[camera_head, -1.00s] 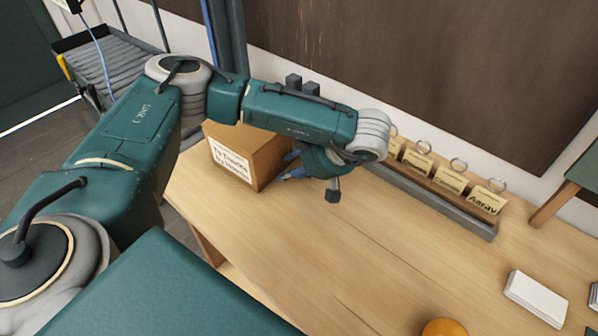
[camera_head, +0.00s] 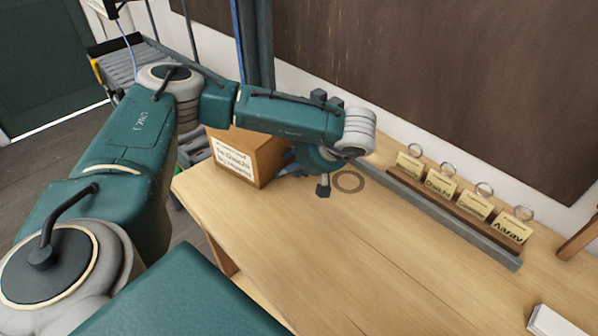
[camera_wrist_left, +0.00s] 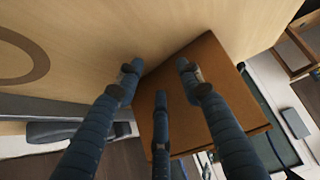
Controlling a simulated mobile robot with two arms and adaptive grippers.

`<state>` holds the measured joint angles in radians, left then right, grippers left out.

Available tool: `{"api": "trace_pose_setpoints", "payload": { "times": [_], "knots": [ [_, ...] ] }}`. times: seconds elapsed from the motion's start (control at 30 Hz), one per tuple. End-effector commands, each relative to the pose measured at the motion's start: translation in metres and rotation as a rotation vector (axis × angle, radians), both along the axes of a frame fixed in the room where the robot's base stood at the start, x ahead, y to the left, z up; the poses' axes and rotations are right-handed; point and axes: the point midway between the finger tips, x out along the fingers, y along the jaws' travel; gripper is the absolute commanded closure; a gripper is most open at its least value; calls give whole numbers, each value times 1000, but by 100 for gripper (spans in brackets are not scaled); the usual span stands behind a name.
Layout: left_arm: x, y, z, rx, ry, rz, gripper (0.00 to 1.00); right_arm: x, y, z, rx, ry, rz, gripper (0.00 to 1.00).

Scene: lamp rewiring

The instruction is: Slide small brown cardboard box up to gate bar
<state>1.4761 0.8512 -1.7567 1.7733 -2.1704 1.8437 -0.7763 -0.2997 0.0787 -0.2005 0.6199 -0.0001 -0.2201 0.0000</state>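The small brown cardboard box (camera_head: 265,153) stands upright at the far left end of the wooden table, its white label facing the front. My left gripper (camera_head: 288,168) is low beside the box's right side in the head view, partly hidden by its wrist. In the left wrist view the gripper's dark fingers (camera_wrist_left: 158,76) are spread apart at the box (camera_wrist_left: 195,85), with no object visibly clamped between them. Whether they touch the box is unclear. My right gripper is out of view.
A roller conveyor (camera_head: 120,68) stands beyond the table's left end. A grey rail (camera_head: 470,232) with several name cards runs along the back of the table. A ring mark (camera_head: 349,181) shows right of my gripper. The table's middle is clear.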

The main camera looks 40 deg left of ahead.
Motion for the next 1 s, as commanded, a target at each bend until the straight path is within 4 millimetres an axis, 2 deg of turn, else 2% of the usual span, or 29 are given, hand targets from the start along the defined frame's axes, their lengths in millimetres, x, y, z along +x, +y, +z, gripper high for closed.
{"api": "trace_pose_setpoints", "payload": {
  "times": [0.1,0.23,0.67,1.0],
  "knots": [
    [1,19,0,1,0,6,62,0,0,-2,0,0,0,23],
    [4,31,0,1,0,3,62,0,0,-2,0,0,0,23],
    [5,37,0,0,0,1,62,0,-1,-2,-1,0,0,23],
    [10,81,0,1,0,6,62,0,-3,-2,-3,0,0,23]
  ]
}}
